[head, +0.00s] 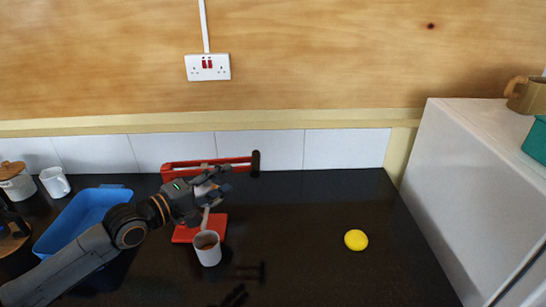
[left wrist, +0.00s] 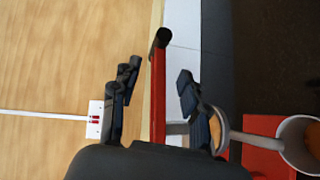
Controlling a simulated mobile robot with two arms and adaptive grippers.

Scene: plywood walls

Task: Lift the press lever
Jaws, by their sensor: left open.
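The press has a red lever (head: 238,160) with a black crosswise handle (head: 255,163) at its right end, and a red base (head: 183,235) on the dark counter. The lever lies roughly level near the wall tiles. My left gripper (head: 212,187) is open beside the lever, hiding the middle of the press. In the left wrist view, the lever (left wrist: 158,100) runs between the open fingers of my left gripper (left wrist: 157,88), with the handle (left wrist: 160,39) beyond the fingertips. I cannot tell whether a finger touches it. My right gripper is not in view.
A grey-white cup (head: 208,254) stands at the press base. A blue tray (head: 78,222), a white mug (head: 55,182) and a lidded jar (head: 16,182) are at left. A yellow disc (head: 356,240) lies on open counter. A white cabinet (head: 465,190) bounds the right.

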